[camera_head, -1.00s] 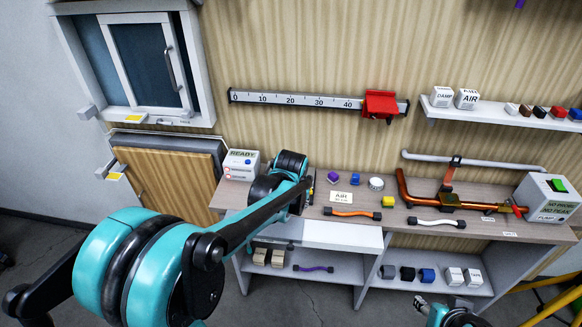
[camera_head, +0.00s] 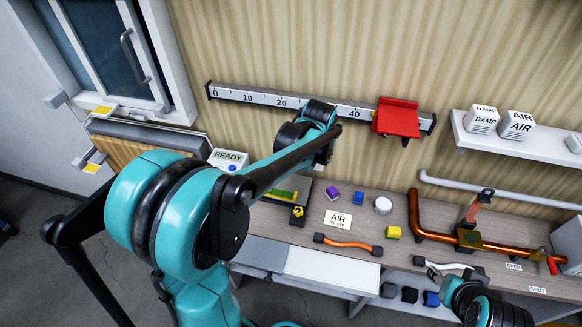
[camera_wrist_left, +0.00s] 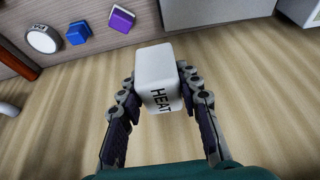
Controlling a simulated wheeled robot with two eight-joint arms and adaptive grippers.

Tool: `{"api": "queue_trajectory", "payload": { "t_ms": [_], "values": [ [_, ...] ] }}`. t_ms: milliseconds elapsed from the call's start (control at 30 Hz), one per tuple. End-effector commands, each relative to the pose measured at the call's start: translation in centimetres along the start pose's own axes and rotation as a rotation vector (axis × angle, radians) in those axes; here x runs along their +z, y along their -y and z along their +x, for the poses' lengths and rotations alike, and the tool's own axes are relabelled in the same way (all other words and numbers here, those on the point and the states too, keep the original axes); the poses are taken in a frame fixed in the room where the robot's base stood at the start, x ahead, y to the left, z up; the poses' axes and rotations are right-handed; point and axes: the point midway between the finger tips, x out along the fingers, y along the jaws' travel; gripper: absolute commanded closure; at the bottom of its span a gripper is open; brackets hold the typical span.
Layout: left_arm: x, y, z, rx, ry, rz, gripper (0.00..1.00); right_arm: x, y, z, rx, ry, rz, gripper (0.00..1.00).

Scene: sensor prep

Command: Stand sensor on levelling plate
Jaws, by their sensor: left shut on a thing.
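My left gripper (camera_wrist_left: 157,76) is shut on a white block-shaped sensor marked HEAT (camera_wrist_left: 156,62), with a finger on each side of it. In the head view the sensor and the left fingers are hidden behind my left arm, which reaches up in front of the wall rule. A green and yellow strip (camera_head: 284,195) lies on the bench below that arm. It may belong to the levelling plate, but I cannot tell. My right gripper (camera_head: 430,269) is at the bench's front edge by a white strap; its jaws are too small to read.
DAMP (camera_head: 483,120) and AIR (camera_head: 516,125) blocks stand on the wall shelf.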

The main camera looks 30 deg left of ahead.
Motion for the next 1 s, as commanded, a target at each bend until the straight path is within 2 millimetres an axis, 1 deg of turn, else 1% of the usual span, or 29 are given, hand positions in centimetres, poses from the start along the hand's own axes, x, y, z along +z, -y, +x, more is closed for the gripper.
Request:
{"api": "queue_trajectory", "payload": {
  "t_ms": [67, 167, 300, 400, 500, 600, 767, 1000],
  "values": [
    [0.2, 0.8, 0.5, -0.001, 0.000, -0.003, 0.96, 0.2, 0.0, 0.2, 0.000, 0.000, 0.000, 0.56],
    [0.8, 2.6, 1.5, -0.003, 0.000, -0.005, 0.96, 0.6, 0.0, 0.8, 0.000, 0.000, 0.000, 0.56],
    [1.8, 6.1, 3.5, -0.003, 0.000, -0.007, 0.96, 1.2, 0.0, 1.6, 0.000, 0.000, 0.000, 0.56],
    [2.4, 8.4, 4.7, -0.002, 0.000, -0.006, 0.96, 1.6, 0.0, 2.2, 0.000, 0.000, 0.000, 0.56],
    [2.9, 10.1, 5.6, -0.002, 0.000, -0.005, 0.96, 1.9, 0.0, 2.6, 0.000, 0.000, 0.000, 0.56],
    [3.1, 11.2, 6.1, -0.001, 0.000, -0.003, 0.96, 2.0, 0.0, 2.8, 0.000, 0.000, 0.000, 0.56],
    [3.4, 11.6, 6.7, 0.000, 0.000, 0.000, 0.96, 2.2, 0.0, 3.0, 0.000, 0.000, 0.000, 0.56],
    [4.7, 11.6, 9.9, 0.000, 0.000, 0.000, 0.96, 3.1, 0.0, 4.4, 0.000, 0.000, 0.000, 0.56]
  ]
}}
